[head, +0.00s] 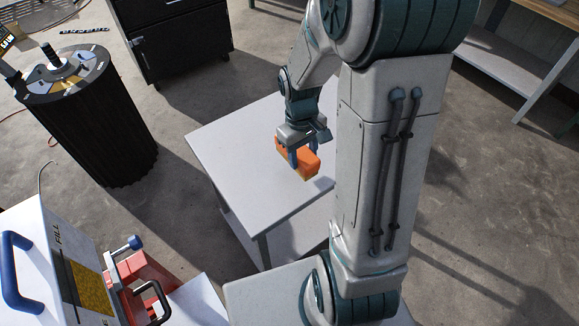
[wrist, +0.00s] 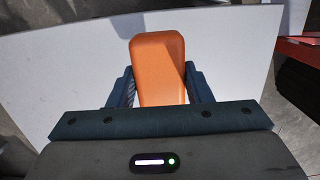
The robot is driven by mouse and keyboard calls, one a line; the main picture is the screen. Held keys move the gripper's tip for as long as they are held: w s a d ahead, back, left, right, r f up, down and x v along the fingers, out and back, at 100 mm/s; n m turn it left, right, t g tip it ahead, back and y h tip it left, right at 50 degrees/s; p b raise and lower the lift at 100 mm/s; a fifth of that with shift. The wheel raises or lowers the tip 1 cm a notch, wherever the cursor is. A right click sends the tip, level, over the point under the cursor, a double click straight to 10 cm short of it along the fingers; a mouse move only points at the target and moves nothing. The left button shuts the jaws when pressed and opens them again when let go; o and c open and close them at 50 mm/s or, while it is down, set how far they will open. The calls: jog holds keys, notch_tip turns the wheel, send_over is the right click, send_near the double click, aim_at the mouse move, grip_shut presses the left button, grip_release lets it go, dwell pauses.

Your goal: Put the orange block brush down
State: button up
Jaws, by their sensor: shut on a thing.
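The orange block brush (head: 302,164) is an orange block with a yellowish lower part in the head view. My gripper (head: 300,156) is shut on it, with a finger on each side. The brush is over the white table (head: 225,150); I cannot tell whether its underside touches the top. In the wrist view the brush (wrist: 158,68) stands between the two fingers (wrist: 158,88), with the pale table top (wrist: 60,70) behind it. The brush's lower side is hidden in the wrist view.
The table top around the brush is bare. A black ribbed drum (head: 90,125) stands to the left, with a dark cabinet (head: 175,40) behind. A white machine marked FILL (head: 50,250) with a red clamp (head: 140,275) is at lower left. A bench (head: 515,65) is at upper right.

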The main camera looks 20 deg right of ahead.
jog(key=a+f, duration=0.1)
jog(key=w+a+f, duration=0.1)
jog(key=shift+w+a, duration=0.15)
jog(key=shift+a, duration=0.25)
jog(key=shift+f+b, duration=0.45)
jog(key=shift+f, duration=1.5)
jog(key=shift+f, duration=0.1)
jog(key=o, duration=1.3)
